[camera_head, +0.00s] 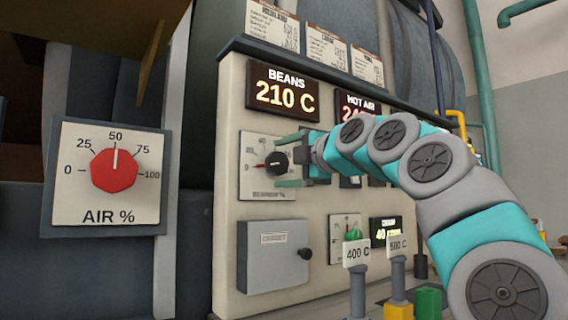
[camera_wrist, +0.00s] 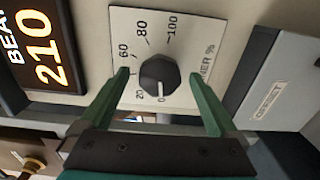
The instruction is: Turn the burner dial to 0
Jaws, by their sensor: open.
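The burner dial is a black knob (camera_wrist: 159,74) on a white plate (camera_wrist: 190,35) marked with numbers up to 100. In the wrist view a pale mark on the knob's edge points down, at or very near the 0. In the head view the burner dial (camera_head: 276,163) sits under the BEANS display, with a thin red line to its left. My gripper (camera_wrist: 160,75) is open, with its green fingers on either side of the knob and gaps between. My gripper (camera_head: 280,160) hides part of the dial plate in the head view.
The BEANS display (camera_head: 283,92) reads 210 C. Below the dial is a grey box (camera_head: 273,256) with a black knob. A red AIR % dial (camera_head: 115,170) at left points to about 50. Levers tagged 400 C (camera_head: 357,253) and 500 C (camera_head: 398,245) stand in front.

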